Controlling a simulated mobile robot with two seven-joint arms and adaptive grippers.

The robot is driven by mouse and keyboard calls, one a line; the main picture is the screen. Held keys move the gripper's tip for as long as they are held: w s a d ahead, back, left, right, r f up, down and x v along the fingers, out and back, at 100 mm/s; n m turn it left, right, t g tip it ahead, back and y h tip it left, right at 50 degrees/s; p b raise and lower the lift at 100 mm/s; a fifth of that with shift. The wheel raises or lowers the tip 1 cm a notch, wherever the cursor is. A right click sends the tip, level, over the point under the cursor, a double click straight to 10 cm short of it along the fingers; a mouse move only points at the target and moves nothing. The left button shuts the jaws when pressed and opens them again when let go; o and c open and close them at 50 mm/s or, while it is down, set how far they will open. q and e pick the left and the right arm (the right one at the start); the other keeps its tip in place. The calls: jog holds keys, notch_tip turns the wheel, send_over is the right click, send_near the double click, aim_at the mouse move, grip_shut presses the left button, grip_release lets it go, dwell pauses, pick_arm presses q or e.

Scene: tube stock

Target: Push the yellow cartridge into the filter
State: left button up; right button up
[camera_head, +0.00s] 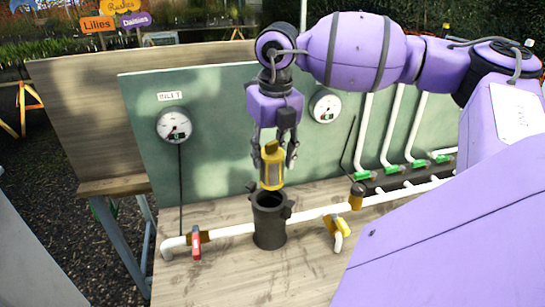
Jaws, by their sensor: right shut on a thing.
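The yellow cartridge (271,167) is upright in my right gripper (273,162), whose fingers are shut on its upper part. The filter (270,221) is a dark, open-topped cylinder standing on the wooden bench, joined to the white pipe on both sides. The cartridge hangs just above the filter's mouth. Its lower end appears to be at or slightly above the rim; I cannot tell whether it touches. My left gripper is not in view.
A red-handled valve (196,243) sits on the pipe to the left, and a yellow-handled valve (342,227) to the right. A green backboard (221,123) carries two gauges. White pipes with green valves (364,175) stand at the right. The front of the bench (232,283) is clear.

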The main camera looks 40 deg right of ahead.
aim_at(269, 174)
jog(key=shift+w+a+n, duration=0.15)
jog(key=shift+w+n, duration=0.1)
jog(key=shift+n, duration=0.15)
jog(key=shift+s+a+f, duration=0.1)
jog(key=shift+a+f, duration=0.1)
jog(key=shift+f, duration=0.5)
notch_tip(269, 174, down, 3)
jog(key=shift+d+r+b, duration=0.15)
jog(key=shift+r+b, duration=0.05)
jog(key=shift+b, duration=0.15)
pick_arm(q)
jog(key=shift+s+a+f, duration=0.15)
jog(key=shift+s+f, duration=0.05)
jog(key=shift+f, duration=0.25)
pick_arm(e)
jog(key=shift+f, duration=0.8)
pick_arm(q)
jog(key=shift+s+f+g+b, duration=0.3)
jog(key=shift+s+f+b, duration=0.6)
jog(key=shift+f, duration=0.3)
pick_arm(e)
jog(key=shift+f, duration=2.35)
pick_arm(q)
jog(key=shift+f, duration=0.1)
pick_arm(e)
jog(key=shift+f, duration=0.2)
